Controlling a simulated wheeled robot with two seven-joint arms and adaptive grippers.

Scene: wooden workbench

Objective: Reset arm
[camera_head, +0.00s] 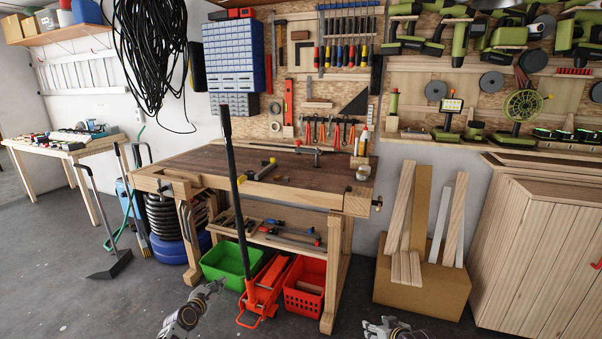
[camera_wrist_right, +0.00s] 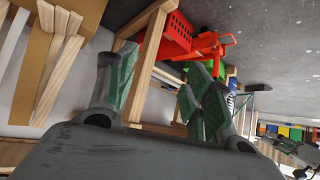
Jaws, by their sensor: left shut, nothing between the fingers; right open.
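My left gripper (camera_head: 209,289) is at the lower left of the head view, over the grey floor in front of the workbench. Its fingers are together and hold nothing. My right gripper (camera_head: 379,325) is at the bottom edge of the head view, right of the bench leg, with only its tip part in frame. In the right wrist view its fingers (camera_wrist_right: 158,95) stand apart with nothing between them. Both grippers are clear of the wooden workbench (camera_head: 290,180).
A red floor jack (camera_head: 262,290) with a long upright black handle stands before the bench, beside a green crate (camera_head: 222,262) and a red crate (camera_head: 305,285). A cardboard box (camera_head: 425,287) with planks stands right. A wooden cabinet (camera_head: 545,260) is far right. The floor in front is open.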

